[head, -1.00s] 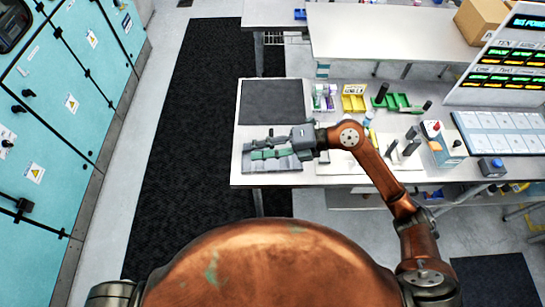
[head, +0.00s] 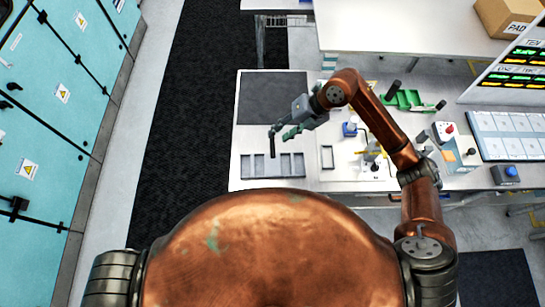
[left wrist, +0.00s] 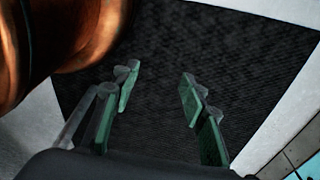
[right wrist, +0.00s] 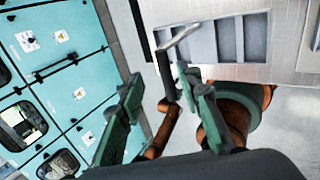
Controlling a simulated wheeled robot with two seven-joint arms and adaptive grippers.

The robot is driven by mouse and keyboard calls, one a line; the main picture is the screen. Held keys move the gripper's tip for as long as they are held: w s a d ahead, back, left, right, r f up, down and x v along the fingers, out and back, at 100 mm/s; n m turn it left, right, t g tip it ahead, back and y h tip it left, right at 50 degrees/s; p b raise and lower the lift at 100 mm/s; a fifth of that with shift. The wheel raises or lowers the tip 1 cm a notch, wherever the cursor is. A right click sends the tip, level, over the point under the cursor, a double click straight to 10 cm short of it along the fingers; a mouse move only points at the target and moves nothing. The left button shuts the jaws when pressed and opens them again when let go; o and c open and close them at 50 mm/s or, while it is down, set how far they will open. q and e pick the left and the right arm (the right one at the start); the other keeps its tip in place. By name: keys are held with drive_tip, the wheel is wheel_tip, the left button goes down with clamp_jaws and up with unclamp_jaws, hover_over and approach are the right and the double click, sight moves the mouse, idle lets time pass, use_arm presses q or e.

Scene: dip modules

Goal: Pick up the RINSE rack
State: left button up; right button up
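No RINSE lettering is readable, so I cannot tell which thing is the RINSE rack. A grey tray with several slots (head: 272,177) lies near the table's front left; it also shows in the right wrist view (right wrist: 243,42). A dark post-like handle (head: 272,146) stands at its back edge. In the right wrist view this looks like a grey T-shaped handle (right wrist: 178,38), close to one finger. My right gripper (head: 285,131) is open near the handle; its fingers also show in the right wrist view (right wrist: 160,78). My left gripper (left wrist: 159,75) is open and empty above the floor.
A dark mat (head: 272,97) lies behind the tray. A green rack (head: 408,100), a blue item (head: 350,130) and a control box with a red button (head: 443,130) stand to the right. My right arm covers part of the table's middle.

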sight(274, 144)
drive_tip(key=shift+s+a+f+p, duration=0.3)
drive_tip(key=shift+s+f, duration=0.05)
drive_tip(key=shift+f, duration=0.25)
drive_tip(key=shift+s+a+f+p, duration=0.25)
drive_tip(key=shift+s+f+p, duration=0.1)
drive_tip(key=shift+f, duration=0.2)
drive_tip(key=shift+p+x, duration=0.3)
drive_tip(key=shift+x, duration=0.85)
drive_tip(key=shift+a+f, duration=0.2)
drive_tip(key=shift+f, duration=0.4)
drive_tip(key=c, duration=0.7)
clamp_jaws()
use_arm(q)
drive_tip(key=shift+s+a+r, duration=0.1)
drive_tip(key=shift+s+r, duration=0.9)
drive_tip(key=shift+r, duration=0.05)
drive_tip(key=shift+w, duration=0.3)
